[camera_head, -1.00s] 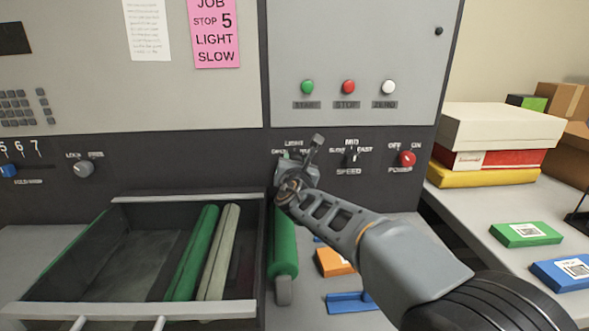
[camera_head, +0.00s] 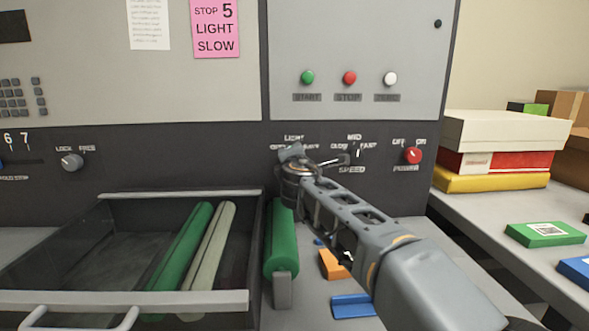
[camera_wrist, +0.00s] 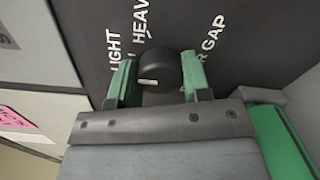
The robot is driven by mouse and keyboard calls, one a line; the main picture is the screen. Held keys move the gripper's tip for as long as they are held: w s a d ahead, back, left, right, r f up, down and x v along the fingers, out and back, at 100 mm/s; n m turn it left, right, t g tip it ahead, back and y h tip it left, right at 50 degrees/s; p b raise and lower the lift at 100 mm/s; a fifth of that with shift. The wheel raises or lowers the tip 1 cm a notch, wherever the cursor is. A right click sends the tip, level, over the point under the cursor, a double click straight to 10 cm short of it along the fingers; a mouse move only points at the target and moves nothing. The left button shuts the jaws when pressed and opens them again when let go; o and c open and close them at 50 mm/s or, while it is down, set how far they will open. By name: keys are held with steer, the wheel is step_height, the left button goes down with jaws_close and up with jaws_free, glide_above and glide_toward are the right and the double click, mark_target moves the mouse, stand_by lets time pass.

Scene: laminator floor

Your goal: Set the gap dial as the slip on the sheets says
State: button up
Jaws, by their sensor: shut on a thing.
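The gap dial (camera_wrist: 160,68) is a black round knob with a pale mark on its rim, below the words LIGHT and HEAVY in the wrist view. My gripper (camera_wrist: 159,78) has its green-tipped fingers on either side of the knob, shut on it. The mark sits at the knob's lower left in that view; the exact setting is hard to read. In the head view my gripper (camera_head: 293,156) hides the dial, under the LIGHT label. The pink slip (camera_head: 216,30) reads STOP 5, LIGHT, SLOW.
The red power knob (camera_head: 413,155) is farther right. Below are an open drawer (camera_head: 180,301) with rollers and a green roller (camera_head: 281,245). Boxes (camera_head: 500,135) stand on the right table.

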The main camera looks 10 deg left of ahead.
steer(key=m+b, duration=0.2)
steer(key=m, duration=0.1)
steer(key=m+b, duration=0.2)
steer(key=m, duration=0.1)
steer(key=shift+f+y, duration=0.2)
steer(key=shift+y, duration=0.1)
steer(key=m+b, duration=0.3)
steer(key=m, duration=0.2)
steer(key=shift+r, duration=0.1)
steer(key=shift+m, duration=0.4)
steer(key=o, duration=0.9)
steer(key=shift+o, duration=0.2)
steer(key=b+v, duration=0.2)
steer(key=v, duration=1.1)
steer(key=shift+s+d+b, duration=0.2)
steer(key=shift+s+b, duration=0.15)
steer(key=shift+b, duration=0.05)
steer(key=shift+r, duration=0.15)
